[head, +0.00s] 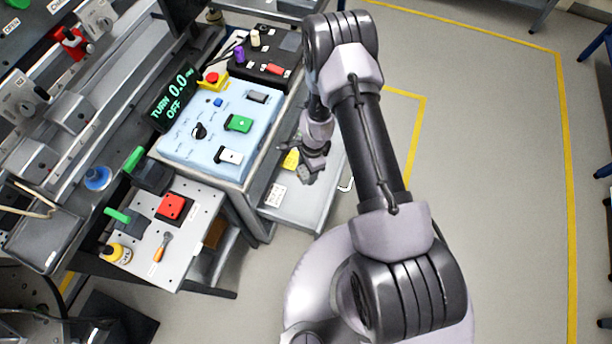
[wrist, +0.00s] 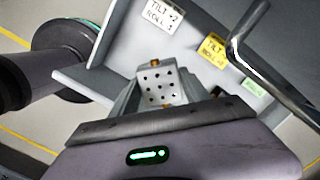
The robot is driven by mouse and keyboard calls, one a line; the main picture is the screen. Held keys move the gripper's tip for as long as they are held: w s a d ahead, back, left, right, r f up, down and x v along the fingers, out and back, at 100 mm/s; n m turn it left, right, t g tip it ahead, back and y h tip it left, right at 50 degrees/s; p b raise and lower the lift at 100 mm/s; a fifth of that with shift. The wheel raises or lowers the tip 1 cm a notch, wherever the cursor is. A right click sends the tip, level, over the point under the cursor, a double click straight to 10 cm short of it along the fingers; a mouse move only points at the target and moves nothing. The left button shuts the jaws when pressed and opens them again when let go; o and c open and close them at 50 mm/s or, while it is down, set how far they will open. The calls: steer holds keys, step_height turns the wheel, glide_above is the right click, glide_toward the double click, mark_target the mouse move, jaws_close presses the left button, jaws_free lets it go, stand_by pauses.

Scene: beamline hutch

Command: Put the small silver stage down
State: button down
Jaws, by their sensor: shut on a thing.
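The small silver stage (wrist: 158,86) shows in the wrist view as a grey block with a grid of dark holes and brass-coloured knobs at its edge. My gripper (wrist: 153,102) is shut on it. In the head view my gripper (head: 311,172) points down over a pale grey shelf or tray (head: 297,218), beside the bench. The stage is small and hard to make out there. In the wrist view the tray (wrist: 192,22) lies beyond the stage, and I cannot tell whether they touch.
The tray carries a white label (wrist: 163,16), a yellow label (wrist: 212,47) and a green label (wrist: 253,87). A metal bar handle (wrist: 246,45) runs along its right. A blue control panel (head: 214,130) stands left of my gripper. Open floor (head: 490,170) lies to the right.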

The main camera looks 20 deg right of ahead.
mark_target(306, 192)
step_height(306, 192, down, 14)
steer(key=b, duration=0.5)
steer(key=shift+f+b, duration=0.15)
steer(key=shift+b, duration=0.15)
steer(key=c, duration=0.5)
jaws_free()
steer(key=r+p, duration=0.2)
steer(key=r, duration=0.2)
steer(key=d+r+p, duration=0.1)
steer(key=r+p, duration=0.1)
steer(key=r, duration=0.2)
steer(key=r+p, duration=0.2)
steer(key=r, duration=0.2)
steer(key=shift+w+d+r, duration=0.1)
steer(key=shift+d+r, duration=0.1)
steer(key=shift+f, duration=0.1)
